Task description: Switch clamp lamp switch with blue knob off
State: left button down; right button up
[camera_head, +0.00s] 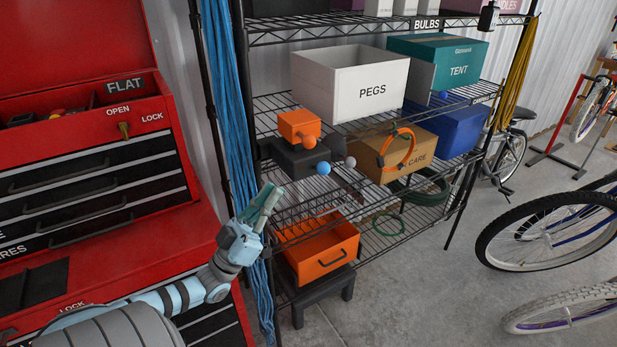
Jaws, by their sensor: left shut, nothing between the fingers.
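A round blue knob (323,169) sticks out at the front of a dark box-like unit (296,158) on the middle wire shelf. An orange knob (309,142) sits above it, by an orange box (299,123), and a grey knob (350,161) is to its right. I cannot tell which way the blue knob's switch is set, and I cannot make out a lamp for certain. My left gripper (271,194) is shut and empty, its fingers pointing up and right. In the picture it is left of and below the blue knob, apart from it. My right gripper is out of view.
Blue cords (232,120) hang at the rack's left post, close behind my left gripper. A red tool chest (180,130) stands left. An open orange drawer box (322,252) is below the knobs. A PEGS box (350,84) and a brown box (400,152) are on the shelves.

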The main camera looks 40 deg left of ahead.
pick_arm(q)
jog(key=shift+r, duration=0.15)
notch_tip(320, 180, up, 8)
jog(key=p, duration=0.2)
send_over(320, 169)
jog(key=s+a, duration=0.2)
jog(key=s, duration=0.2)
jog(key=f, duration=0.1)
jog(key=w+f+b, duration=0.1)
jog(key=f, duration=0.1)
jog(key=d+f+b, duration=0.1)
jog(key=shift+w+f, duration=0.15)
jog(key=shift+w, duration=0.05)
jog(key=shift+b, duration=0.35)
jog(key=shift+d+f+m+h+b, duration=0.15)
jog(key=shift+m+h+b, duration=0.25)
jog(key=shift+m+h, duration=0.4)
